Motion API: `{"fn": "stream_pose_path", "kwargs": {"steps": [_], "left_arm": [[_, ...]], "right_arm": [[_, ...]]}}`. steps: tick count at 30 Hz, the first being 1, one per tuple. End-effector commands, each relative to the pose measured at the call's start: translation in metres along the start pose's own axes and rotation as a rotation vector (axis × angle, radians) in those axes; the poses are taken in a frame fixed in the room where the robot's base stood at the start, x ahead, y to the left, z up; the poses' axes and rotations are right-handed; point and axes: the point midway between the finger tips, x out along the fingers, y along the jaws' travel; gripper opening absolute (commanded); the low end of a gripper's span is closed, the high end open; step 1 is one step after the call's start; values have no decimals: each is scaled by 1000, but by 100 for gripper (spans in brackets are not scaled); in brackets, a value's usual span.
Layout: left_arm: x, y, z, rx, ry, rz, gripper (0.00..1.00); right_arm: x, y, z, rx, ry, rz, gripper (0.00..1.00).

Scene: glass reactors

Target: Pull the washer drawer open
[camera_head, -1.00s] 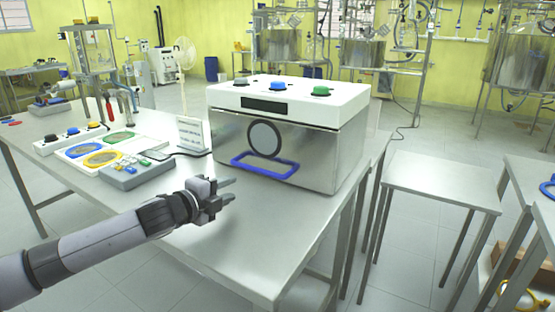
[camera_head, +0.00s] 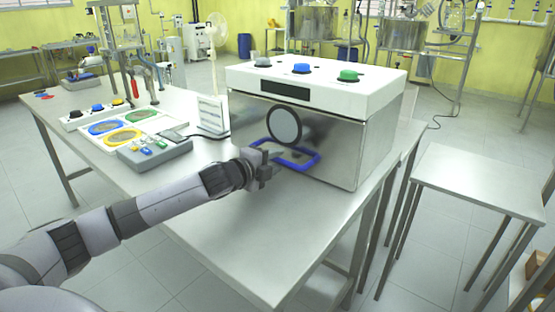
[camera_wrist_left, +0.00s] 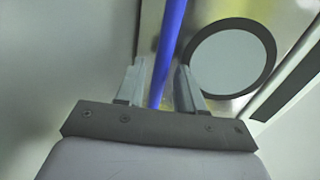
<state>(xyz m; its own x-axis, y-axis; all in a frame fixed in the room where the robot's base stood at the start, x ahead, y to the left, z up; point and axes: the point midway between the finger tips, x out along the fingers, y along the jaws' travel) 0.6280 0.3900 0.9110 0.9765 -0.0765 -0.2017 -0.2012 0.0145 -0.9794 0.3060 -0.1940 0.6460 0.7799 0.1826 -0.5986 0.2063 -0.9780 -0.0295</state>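The washer (camera_head: 320,125) is a steel-fronted box with a white top on the metal table, with a round dark-rimmed window (camera_head: 284,125) in its front. Its blue loop handle (camera_head: 308,166) sticks out low on the front, and the drawer looks closed. My left gripper (camera_head: 272,158) is at the handle's left end. In the left wrist view the two fingers (camera_wrist_left: 160,72) are open, with the blue handle bar (camera_wrist_left: 170,35) running between them and a gap visible on both sides. My right gripper is not in view.
A white sign (camera_head: 213,113) stands left of the washer. A grey button box (camera_head: 155,152) and a tray with coloured rings (camera_head: 108,130) lie further left. The table top (camera_head: 240,240) in front of the washer is clear. A smaller bare table (camera_head: 480,180) stands at the right.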

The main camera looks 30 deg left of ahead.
Motion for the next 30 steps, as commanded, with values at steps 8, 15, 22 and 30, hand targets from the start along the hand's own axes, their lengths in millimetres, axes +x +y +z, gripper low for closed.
{"fn": "stream_pose_path", "kwargs": {"steps": [8, 15, 22, 30], "left_arm": [[15, 0, -1, 0, 1, 1, 37], [16, 0, 0, 0, 1, 0, 37], [16, 0, 0, 0, 1, 1, 0], [15, 0, 0, 0, 0, 1, 0]], "right_arm": [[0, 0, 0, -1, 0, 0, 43], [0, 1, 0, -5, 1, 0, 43], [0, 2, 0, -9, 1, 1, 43], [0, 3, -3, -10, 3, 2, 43]]}}
